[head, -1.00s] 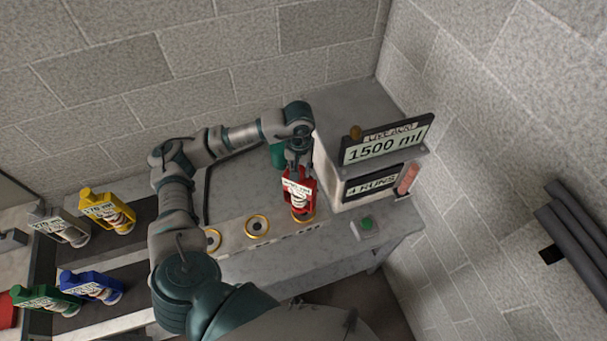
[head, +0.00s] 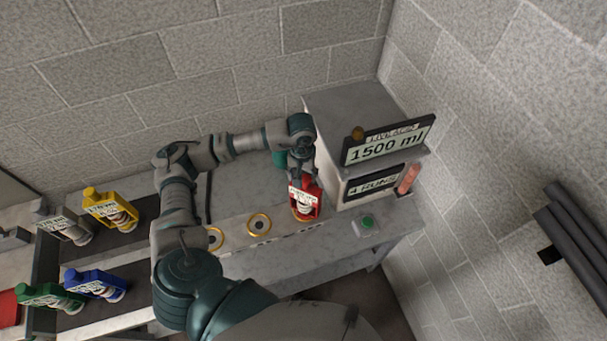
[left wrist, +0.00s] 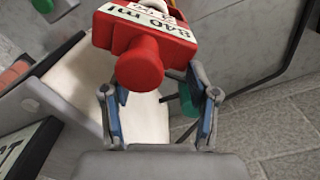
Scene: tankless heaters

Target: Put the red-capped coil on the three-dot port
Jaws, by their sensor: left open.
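The red-capped coil (head: 305,201) stands on the rightmost gold-ringed port, beside the heater box. It hides most of that port, and the port's dot marks are too small to read. My left gripper (head: 300,165) is just behind and above the coil's red top. In the left wrist view, the red coil (left wrist: 139,66) with its "840 ml" label lies just beyond the fingertips. The left gripper's two fingers (left wrist: 158,88) are apart with the red knob in front of them, not clamped on it. My right gripper is not in view.
Two empty ringed ports (head: 259,224) lie left of the coil, one partly behind my arm. The heater box (head: 340,130) with "1500 ml" and "4 RUNS" displays stands right. A green button (head: 367,223) sits in front.

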